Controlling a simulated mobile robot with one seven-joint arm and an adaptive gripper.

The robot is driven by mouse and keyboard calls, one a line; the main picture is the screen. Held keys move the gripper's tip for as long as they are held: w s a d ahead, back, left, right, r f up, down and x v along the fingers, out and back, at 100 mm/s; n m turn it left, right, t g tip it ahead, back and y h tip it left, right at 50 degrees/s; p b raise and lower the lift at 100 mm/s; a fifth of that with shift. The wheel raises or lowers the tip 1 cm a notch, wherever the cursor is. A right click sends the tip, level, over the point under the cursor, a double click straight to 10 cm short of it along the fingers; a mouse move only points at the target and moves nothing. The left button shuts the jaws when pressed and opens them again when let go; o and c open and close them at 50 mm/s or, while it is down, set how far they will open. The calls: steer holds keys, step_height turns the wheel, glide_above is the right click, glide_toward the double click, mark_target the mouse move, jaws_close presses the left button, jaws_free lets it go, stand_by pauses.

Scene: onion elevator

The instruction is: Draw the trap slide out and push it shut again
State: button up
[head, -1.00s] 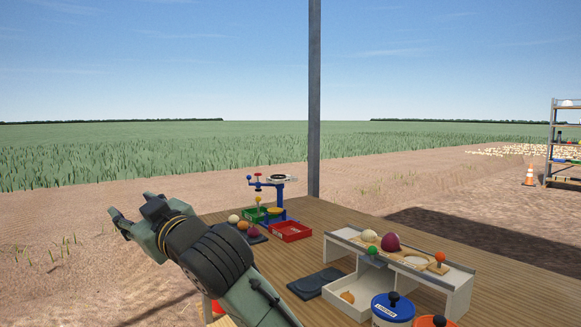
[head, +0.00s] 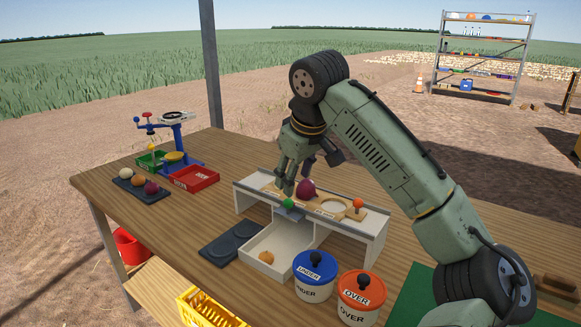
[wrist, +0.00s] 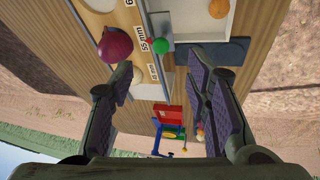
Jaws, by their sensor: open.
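The white stand (head: 378,240) on the table has a top channel with a wooden sizing board (head: 330,207). A green ball knob (head: 288,203) sticks out at its front edge, beside a small blue-grey piece that may belong to the trap slide. My gripper (head: 298,180) is open and points down over the channel, just behind the green knob. In the wrist view, the green knob (wrist: 161,45) shows in the gap between the two fingers, beyond the tips and apart from both. The red onion (wrist: 115,45) is close to the left finger. Most of the slide is hidden.
An orange knob (head: 358,203) stands at the board's right end. Below is a white tray (head: 262,267) holding a small onion. UNDER (head: 313,290) and OVER (head: 358,303) pots stand in front. A dark mat (head: 215,250) and red tray (head: 207,183) lie left.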

mark_target(289, 201)
steer(key=p+x, duration=0.1)
steer(key=x, duration=0.8)
steer(key=shift+a+f+p, duration=0.15)
steer(key=shift+f+p, duration=0.15)
steer(key=shift+f, duration=0.05)
jaws_close()
steer(key=shift+a, duration=0.1)
steer(key=s+a, duration=0.4)
steer(key=s, duration=0.2)
steer(key=shift+s+a+b, duration=0.3)
steer(key=shift+a+b, duration=0.1)
stand_by(0.8)
steer(key=shift+s+a+f, duration=0.1)
stand_by(1.2)
